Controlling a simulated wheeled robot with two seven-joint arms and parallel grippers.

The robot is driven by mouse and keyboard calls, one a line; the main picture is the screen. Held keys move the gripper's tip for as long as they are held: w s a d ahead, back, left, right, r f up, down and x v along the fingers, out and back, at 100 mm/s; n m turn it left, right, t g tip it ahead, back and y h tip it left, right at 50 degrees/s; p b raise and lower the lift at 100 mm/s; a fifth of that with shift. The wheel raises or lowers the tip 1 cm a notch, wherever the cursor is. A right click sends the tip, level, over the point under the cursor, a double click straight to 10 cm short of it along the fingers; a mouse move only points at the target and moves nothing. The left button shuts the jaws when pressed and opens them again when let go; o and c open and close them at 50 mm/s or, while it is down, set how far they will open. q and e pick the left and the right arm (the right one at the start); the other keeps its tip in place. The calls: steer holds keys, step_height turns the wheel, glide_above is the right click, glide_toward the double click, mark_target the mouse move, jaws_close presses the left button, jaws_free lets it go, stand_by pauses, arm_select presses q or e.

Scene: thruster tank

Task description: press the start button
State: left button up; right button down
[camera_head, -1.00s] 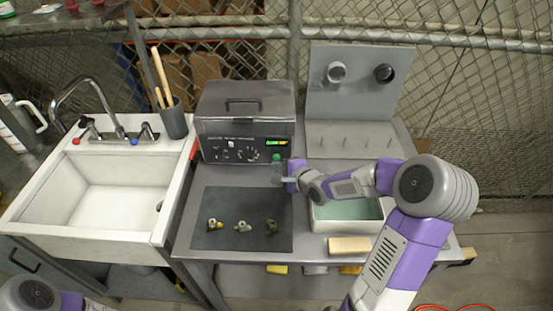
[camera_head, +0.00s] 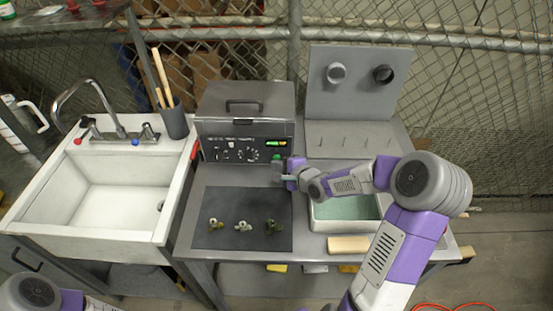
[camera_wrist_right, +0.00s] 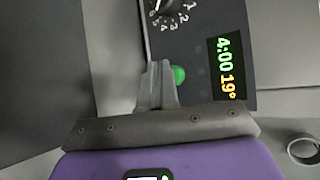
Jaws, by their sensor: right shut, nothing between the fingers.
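The tank machine (camera_head: 245,110) is a grey box with a lid handle and a dark front panel. Its green start button (camera_head: 276,157) is at the panel's lower right, below a lit display. In the right wrist view the round green button (camera_wrist_right: 179,75) shows right beside the fingertips, partly covered by them. My right gripper (camera_head: 277,170) is shut and empty, its fingers at the button; it also shows in the wrist view (camera_wrist_right: 158,75). I cannot tell whether the tips touch the button. The display (camera_wrist_right: 226,68) reads 4:00 and 19°. My left gripper is out of view.
A dark mat (camera_head: 215,205) with several small fittings lies in front of the machine. A white tray (camera_head: 318,222) of greenish liquid sits under my right forearm. A pegboard stand (camera_head: 350,100) is behind it. A white sink (camera_head: 60,225) is at left.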

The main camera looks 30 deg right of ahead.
steer(key=shift+w+d+p, duration=0.25)
steer(key=shift+w+p, duration=0.15)
stand_by(0.3)
steer(key=shift+s+a, duration=0.45)
steer(key=shift+s, duration=0.3)
steer(key=shift+s+a+p, duration=0.2)
steer(key=shift+s+a, duration=0.25)
steer(key=shift+s, duration=0.25)
steer(key=shift+s+a+p, duration=0.2)
steer(key=shift+s+a, duration=0.25)
steer(key=shift+s, duration=0.3)
steer(key=shift+s+a+p, duration=0.2)
steer(key=shift+s+a, duration=0.25)
steer(key=shift+s, duration=0.25)
